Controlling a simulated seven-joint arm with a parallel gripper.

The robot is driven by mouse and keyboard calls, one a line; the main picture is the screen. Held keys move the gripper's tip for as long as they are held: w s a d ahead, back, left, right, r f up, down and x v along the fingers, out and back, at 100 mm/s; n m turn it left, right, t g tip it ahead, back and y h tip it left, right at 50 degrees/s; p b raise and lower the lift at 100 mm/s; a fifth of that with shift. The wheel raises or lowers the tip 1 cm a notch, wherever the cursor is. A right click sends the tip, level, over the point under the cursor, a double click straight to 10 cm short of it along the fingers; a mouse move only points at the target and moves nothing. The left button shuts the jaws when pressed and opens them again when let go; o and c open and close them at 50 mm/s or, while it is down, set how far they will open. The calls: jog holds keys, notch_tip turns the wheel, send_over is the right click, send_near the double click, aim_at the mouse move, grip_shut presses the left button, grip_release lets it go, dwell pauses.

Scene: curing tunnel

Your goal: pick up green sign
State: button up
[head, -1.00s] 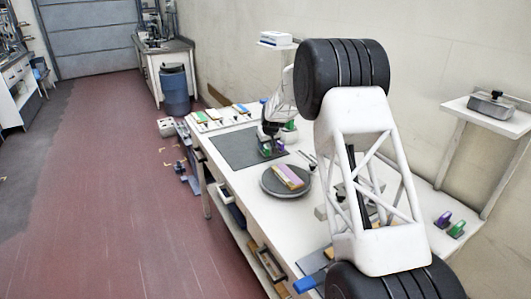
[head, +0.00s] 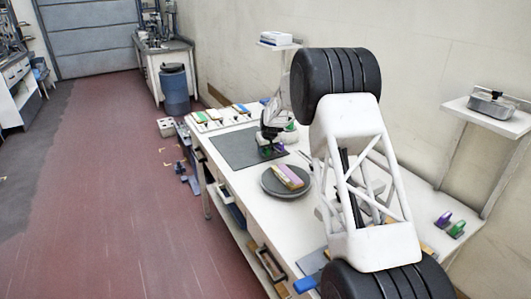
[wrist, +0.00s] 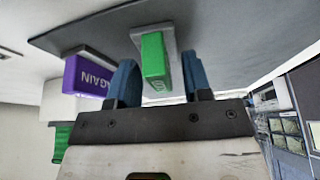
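A green sign (wrist: 154,56) on a pale grey base stands on the dark grey mat (wrist: 215,22) in the wrist view. My gripper (wrist: 160,80) is open, with its two blue fingers on either side of the green sign and a visible gap to each finger. A purple sign (wrist: 86,76) reading "AGAIN" stands just left of the left finger. In the head view my gripper (head: 270,140) is low over the mat's right part, close to the purple sign (head: 266,151) and green sign (head: 279,149), which are small and partly hidden there.
A round grey disc (head: 270,188) with a pink and yellow block (head: 288,177) lies nearer on the white table. Several coloured items (head: 220,114) line the table's far end. The mat's left part is clear.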

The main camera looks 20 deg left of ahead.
grip_shut()
jog(key=shift+r, duration=5)
